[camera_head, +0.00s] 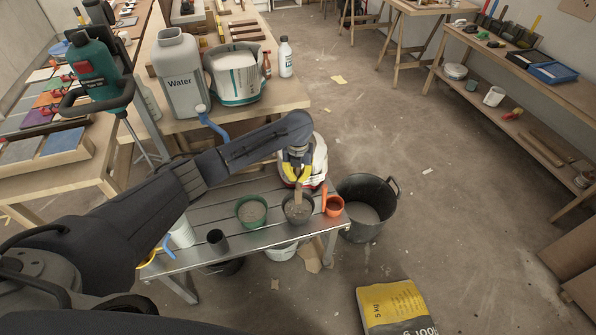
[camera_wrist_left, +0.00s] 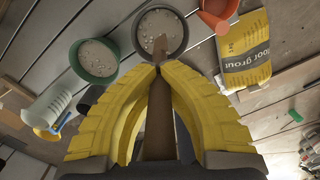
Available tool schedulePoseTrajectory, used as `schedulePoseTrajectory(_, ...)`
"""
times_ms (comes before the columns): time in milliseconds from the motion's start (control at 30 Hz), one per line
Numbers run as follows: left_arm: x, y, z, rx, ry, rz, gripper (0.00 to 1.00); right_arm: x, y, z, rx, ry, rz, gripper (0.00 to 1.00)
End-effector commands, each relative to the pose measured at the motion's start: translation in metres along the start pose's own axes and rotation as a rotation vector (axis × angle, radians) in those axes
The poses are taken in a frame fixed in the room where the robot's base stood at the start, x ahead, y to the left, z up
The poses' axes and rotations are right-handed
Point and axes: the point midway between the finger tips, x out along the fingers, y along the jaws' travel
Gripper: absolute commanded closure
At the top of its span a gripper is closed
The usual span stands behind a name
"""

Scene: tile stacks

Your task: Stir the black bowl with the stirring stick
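The black bowl (camera_head: 298,220) stands on the slatted metal bench, between a green bowl and an orange cup. It holds grey, lumpy material and also shows at the top of the left wrist view (camera_wrist_left: 185,38). My left gripper (camera_head: 298,177) is above the black bowl, its yellow fingers (camera_wrist_left: 158,70) closed around the wooden stirring stick (camera_wrist_left: 158,112). The stick points down, and its lower end overlaps the bowl's inside in both views. I cannot tell how deep the tip sits in the material. My right gripper is not in view.
The green bowl (camera_head: 251,209) is left of the black bowl; the orange cup (camera_head: 333,206) is close on its right. A dark cup (camera_head: 217,241) stands further left on the bench. A large black bucket (camera_head: 368,225) and a grout bag (camera_head: 393,305) are on the floor.

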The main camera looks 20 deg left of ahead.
Motion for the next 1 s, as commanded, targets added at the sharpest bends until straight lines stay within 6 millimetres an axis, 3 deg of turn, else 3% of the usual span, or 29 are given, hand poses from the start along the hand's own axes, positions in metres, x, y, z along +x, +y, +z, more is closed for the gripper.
schedulePoseTrajectory(600, 0.052, 0.0, -0.002, 0.001, 0.002, 0.001, 1.0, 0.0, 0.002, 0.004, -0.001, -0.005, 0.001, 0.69)
schedulePoseTrajectory(1000, 0.075, 0.0, -0.002, 0.001, 0.0, 0.001, 1.0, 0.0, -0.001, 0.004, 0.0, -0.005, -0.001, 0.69)
